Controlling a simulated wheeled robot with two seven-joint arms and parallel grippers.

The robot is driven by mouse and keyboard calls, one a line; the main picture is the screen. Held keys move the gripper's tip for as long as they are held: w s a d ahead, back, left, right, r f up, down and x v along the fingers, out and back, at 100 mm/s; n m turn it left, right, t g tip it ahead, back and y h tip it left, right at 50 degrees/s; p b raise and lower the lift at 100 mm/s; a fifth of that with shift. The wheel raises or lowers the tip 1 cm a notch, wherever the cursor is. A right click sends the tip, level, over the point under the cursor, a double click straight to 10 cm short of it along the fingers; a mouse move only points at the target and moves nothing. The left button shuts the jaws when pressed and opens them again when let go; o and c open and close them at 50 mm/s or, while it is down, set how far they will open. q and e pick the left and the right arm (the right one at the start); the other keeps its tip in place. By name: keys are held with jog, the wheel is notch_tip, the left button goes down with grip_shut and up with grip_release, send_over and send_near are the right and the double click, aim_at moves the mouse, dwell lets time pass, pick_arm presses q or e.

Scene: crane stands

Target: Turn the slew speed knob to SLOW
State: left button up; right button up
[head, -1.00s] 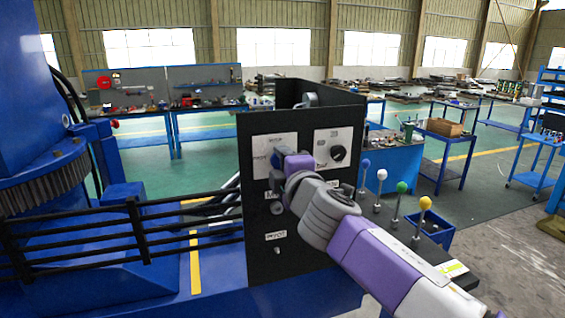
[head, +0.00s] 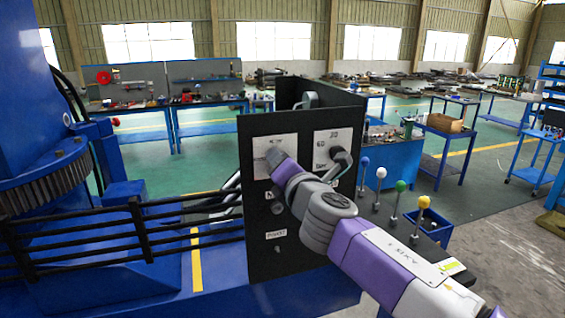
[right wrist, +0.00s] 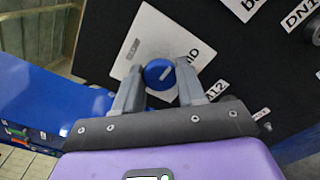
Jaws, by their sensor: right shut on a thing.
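A blue round knob (right wrist: 159,74) with a white pointer line sits on a white label plate (right wrist: 143,42) on a black panel. My right gripper (right wrist: 158,78) has its two grey fingers on either side of this knob and is shut on it. The pointer line slants up and right in the right wrist view, toward lettering that is partly hidden and ends in "ID". In the head view, my right gripper (head: 270,155) is at the left white plate (head: 273,143) of the black panel (head: 258,235), and my wrist hides the knob. My left gripper is not in view.
Another white plate (head: 325,138) is to the right on the panel. Levers with blue (head: 364,162), white (head: 381,172), green (head: 401,186) and yellow (head: 424,202) balls stand right of the panel, near my right arm. Black railing (head: 140,238) runs to the left.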

jog(key=shift+n, duration=0.4)
jog(key=o, duration=1.1)
jog(key=shift+c, duration=0.2)
jog(key=shift+s, duration=0.1)
jog(key=b+v, duration=0.1)
jog(key=v, duration=0.6)
jog(key=shift+s, duration=0.2)
